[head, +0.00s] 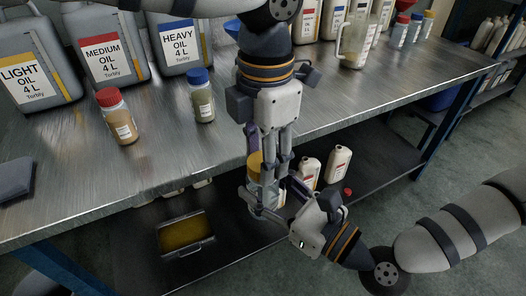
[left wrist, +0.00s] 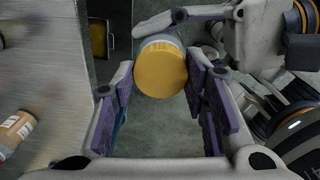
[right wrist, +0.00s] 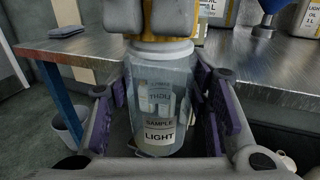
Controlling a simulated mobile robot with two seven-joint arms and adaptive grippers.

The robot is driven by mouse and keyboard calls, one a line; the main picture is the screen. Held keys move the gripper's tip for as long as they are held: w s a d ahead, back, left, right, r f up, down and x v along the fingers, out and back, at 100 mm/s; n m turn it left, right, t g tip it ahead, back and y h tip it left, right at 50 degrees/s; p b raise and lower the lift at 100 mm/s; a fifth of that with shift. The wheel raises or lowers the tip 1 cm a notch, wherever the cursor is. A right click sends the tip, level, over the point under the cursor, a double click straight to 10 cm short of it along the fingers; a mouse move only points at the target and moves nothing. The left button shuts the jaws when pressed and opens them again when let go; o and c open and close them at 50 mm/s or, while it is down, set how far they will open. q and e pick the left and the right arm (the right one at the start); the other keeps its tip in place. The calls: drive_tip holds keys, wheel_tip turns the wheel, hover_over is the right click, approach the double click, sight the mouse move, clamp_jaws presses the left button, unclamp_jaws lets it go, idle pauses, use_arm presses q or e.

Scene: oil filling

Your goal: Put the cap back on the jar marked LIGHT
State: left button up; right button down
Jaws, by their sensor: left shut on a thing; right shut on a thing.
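The jar marked LIGHT (right wrist: 160,100) is clear and looks upright in the right wrist view, its label reading SAMPLE LIGHT. In the head view the jar (head: 264,194) is held beyond the bench's front edge. My right gripper (head: 272,202) is shut around the jar's body. The yellow cap (left wrist: 161,73) shows from above between the fingers of my left gripper (head: 268,164). That gripper points down and is shut on the cap. In the right wrist view the cap (right wrist: 160,48) is at the jar's mouth; whether it is seated cannot be told.
A red-capped jar (head: 117,116) and a blue-capped jar (head: 201,96) stand on the metal bench (head: 160,150). Large LIGHT, MEDIUM and HEAVY oil cans stand behind them. A tray of yellow liquid (head: 186,234) and white bottles (head: 338,164) are below.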

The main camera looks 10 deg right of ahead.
use_arm(q)
drive_tip(key=o, duration=0.7)
drive_tip(key=shift+r, duration=0.1)
drive_tip(key=shift+r, duration=2.2)
drive_tip(key=shift+c, duration=0.4)
